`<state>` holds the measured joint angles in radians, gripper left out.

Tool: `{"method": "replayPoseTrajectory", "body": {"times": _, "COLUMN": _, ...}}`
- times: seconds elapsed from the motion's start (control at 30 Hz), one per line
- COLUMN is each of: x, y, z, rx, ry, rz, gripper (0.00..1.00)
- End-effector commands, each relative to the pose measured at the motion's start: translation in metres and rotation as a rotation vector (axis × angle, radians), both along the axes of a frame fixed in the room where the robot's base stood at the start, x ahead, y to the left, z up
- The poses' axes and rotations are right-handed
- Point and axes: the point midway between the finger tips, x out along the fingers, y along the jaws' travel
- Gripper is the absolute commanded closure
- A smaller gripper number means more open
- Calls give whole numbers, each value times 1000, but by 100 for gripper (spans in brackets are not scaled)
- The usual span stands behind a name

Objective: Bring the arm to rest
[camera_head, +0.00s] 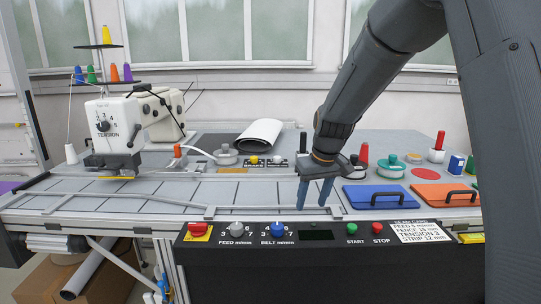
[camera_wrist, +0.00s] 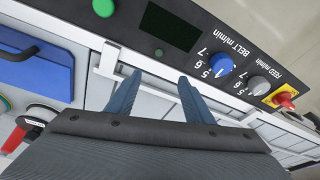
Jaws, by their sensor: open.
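My arm comes in from the upper right in the head view, bent down over the front part of the work table (camera_head: 90,205). My gripper (camera_head: 314,194) points downward with its two blue fingers apart and nothing between them. It is above the table's front rail, left of the blue panel and behind the control panel (camera_head: 300,262). In the wrist view, my gripper (camera_wrist: 158,90) shows both blue fingers spread and empty, pointing toward the control panel's edge. I cannot tell how far the fingertips are from the rail.
A white sewing machine (camera_head: 115,128) stands at the left. A blue panel (camera_head: 380,197) and an orange panel (camera_head: 446,195) with black handles lie right of my gripper. The blue belt knob (camera_head: 277,229) and feed knob (camera_head: 237,229) are in front. Tiled surface at left is mostly clear.

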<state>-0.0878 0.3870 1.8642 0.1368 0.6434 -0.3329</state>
Motion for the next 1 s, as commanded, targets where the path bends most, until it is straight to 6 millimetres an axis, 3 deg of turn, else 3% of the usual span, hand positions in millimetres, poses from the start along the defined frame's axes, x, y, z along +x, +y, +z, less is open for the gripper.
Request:
{"method": "replayPoseTrajectory", "body": {"times": 0.3, "x": -185, "y": -58, "z": -45, "rx": -38, "ry": 126, "rz": -218, "gripper": 53}}
{"method": "replayPoseTrajectory", "body": {"times": 0.4, "x": -230, "y": -67, "z": -57, "rx": -46, "ry": 154, "rz": -265, "gripper": 53}}
{"method": "replayPoseTrajectory", "body": {"times": 0.5, "x": -261, "y": -73, "z": -65, "rx": -50, "ry": 174, "rz": -297, "gripper": 53}}
{"method": "replayPoseTrajectory", "body": {"times": 0.67, "x": -280, "y": -74, "z": -69, "rx": -54, "ry": 183, "rz": -316, "gripper": 53}}
{"method": "replayPoseTrajectory", "body": {"times": 1.0, "x": -280, "y": -74, "z": -70, "rx": -54, "ry": 184, "rz": -316, "gripper": 53}}
